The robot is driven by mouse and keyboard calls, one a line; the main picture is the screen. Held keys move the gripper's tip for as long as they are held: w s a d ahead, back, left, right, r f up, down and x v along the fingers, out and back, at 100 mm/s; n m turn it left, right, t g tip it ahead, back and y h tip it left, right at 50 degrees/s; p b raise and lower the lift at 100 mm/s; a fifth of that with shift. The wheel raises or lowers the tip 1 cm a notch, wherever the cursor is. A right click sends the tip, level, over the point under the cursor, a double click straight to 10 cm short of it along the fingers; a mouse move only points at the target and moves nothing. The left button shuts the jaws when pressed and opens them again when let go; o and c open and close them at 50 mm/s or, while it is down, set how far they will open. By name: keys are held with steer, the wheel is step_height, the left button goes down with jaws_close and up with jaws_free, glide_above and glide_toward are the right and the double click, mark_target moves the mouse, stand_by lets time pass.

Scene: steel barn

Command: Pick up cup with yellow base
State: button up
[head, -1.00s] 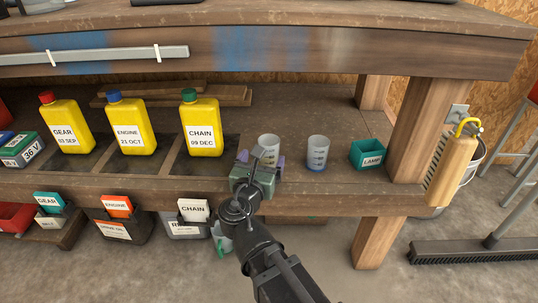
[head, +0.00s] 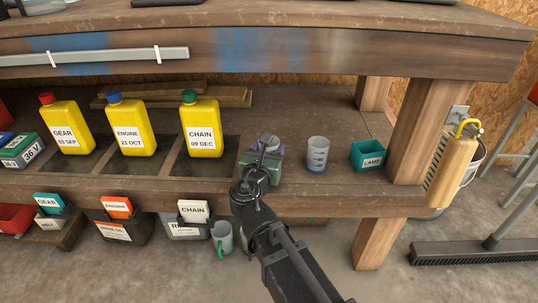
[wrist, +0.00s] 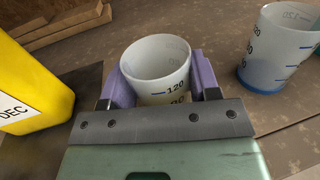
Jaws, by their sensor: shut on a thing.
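A translucent measuring cup (wrist: 157,62) with blue marks stands between the purple fingers of my gripper (wrist: 161,80) in the wrist view. The fingers are shut on its sides. Its base is hidden by my gripper, so I cannot see the base colour. In the head view my gripper (head: 262,152) is at the shelf beside the yellow CHAIN bottle and covers most of this cup. A second translucent cup (head: 318,153) with a blue base stands to the right, apart from my gripper. It also shows at the right of the wrist view (wrist: 277,50).
The yellow CHAIN bottle (head: 201,127) stands close on the left. A teal LAMP bin (head: 367,156) and a wooden post (head: 425,130) are to the right. The bench top (head: 300,50) overhangs the shelf.

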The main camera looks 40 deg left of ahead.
steer(key=shift+r, duration=0.1)
step_height(320, 180, up, 10)
steer(key=p, duration=1)
